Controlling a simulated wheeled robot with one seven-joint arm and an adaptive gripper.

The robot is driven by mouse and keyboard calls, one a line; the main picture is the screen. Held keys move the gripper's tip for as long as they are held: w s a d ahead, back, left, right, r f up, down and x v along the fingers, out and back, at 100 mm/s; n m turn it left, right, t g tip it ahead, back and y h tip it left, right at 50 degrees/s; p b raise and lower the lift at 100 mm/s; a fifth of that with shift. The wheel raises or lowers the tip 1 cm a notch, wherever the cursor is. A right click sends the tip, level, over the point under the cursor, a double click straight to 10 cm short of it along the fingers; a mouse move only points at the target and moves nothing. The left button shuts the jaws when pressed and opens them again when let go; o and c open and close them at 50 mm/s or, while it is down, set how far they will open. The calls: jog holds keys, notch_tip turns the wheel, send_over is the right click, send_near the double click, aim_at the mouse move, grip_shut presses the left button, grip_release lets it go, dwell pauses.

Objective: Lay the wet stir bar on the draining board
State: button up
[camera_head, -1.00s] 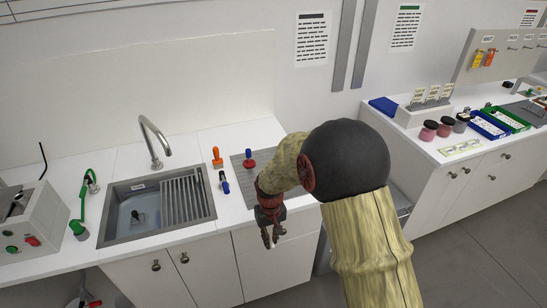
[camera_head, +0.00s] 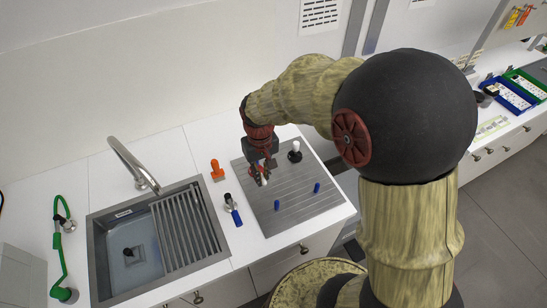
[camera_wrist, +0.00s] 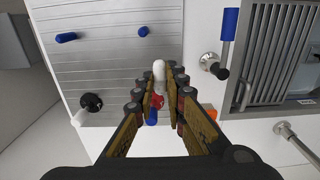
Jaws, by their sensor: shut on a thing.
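The white, rounded stir bar (camera_wrist: 159,70) is between my gripper's fingertips in the wrist view. Its white end also shows below the fingers in the head view (camera_head: 264,183). My gripper (camera_head: 260,174) is shut on it and points down over the left part of the grey ribbed draining board (camera_head: 300,211). In the wrist view the board (camera_wrist: 100,62) fills the upper left. I cannot tell whether the bar touches the board.
Two short blue pieces (camera_head: 277,205) (camera_head: 317,187) lie on the board's front part. A black-based white post (camera_head: 295,152) stands at its back, and a red-and-blue item (camera_wrist: 153,117) is behind my fingers. A blue-handled tool (camera_head: 233,210), orange item (camera_head: 217,169) and sink (camera_head: 101,238) are left.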

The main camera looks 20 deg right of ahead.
jog(key=w+d+f, duration=0.4)
jog(key=w+d, duration=0.1)
jog(key=d, duration=0.2)
jog(key=b, duration=0.2)
send_over(280, 171)
jog(key=f, duration=0.4)
jog(key=shift+s+a+f, duration=0.25)
jog(key=shift+a+f, duration=0.05)
jog(key=shift+f, duration=0.05)
jog(key=shift+w+d+f, duration=0.1)
jog(key=shift+d+f, duration=0.2)
jog(key=shift+f, duration=0.2)
jog(key=shift+w+f, duration=0.15)
jog(key=shift+f, duration=1.4)
jog(key=shift+f, duration=0.1)
jog(key=o, duration=0.7)
jog(key=shift+c, duration=0.2)
jog(key=shift+o, duration=0.4)
